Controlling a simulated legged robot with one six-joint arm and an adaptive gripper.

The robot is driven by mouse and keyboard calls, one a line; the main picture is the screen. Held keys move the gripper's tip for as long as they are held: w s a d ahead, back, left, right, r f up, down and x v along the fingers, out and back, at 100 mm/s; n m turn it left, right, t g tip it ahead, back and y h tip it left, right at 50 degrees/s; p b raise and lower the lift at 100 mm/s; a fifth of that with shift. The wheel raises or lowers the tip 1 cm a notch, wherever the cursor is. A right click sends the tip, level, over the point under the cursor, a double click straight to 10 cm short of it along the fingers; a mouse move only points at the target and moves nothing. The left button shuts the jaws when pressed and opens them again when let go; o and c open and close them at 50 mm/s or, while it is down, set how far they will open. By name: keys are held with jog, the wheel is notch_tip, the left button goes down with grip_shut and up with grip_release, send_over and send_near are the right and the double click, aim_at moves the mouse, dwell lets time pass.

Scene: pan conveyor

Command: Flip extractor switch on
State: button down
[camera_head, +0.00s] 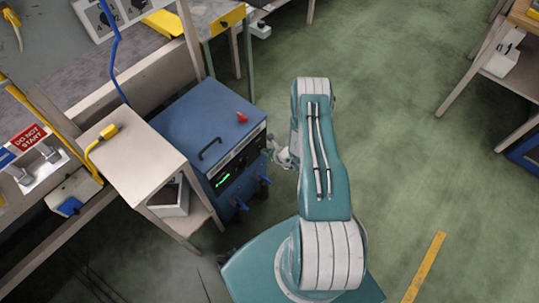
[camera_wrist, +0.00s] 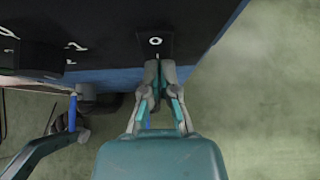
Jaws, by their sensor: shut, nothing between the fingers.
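A blue box-shaped machine (camera_head: 205,135) stands left of my arm, with a dark front panel. In the wrist view its black front panel (camera_wrist: 105,35) fills the top. A black rocker switch (camera_wrist: 155,43) with a white ring mark sits at its lower edge. My gripper (camera_wrist: 160,68) is shut and empty, its tips right at the lower end of the switch; I cannot tell whether they touch. In the head view my gripper (camera_head: 272,150) is small and partly hidden beside the machine's front. The switch cannot be made out there.
The machine's top has a black handle (camera_head: 210,149) and a red knob (camera_head: 242,118). Blue knobs (camera_head: 264,180) stick out of its front. A small beige table (camera_head: 130,160) with a yellow plug stands left of it. Green floor (camera_head: 420,120) on the right is mostly clear.

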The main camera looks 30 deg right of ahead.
jog(key=shift+w+a, duration=0.25)
jog(key=shift+a, duration=0.05)
jog(key=shift+d, duration=0.1)
jog(key=shift+d+r, duration=0.1)
jog(key=shift+r, duration=0.7)
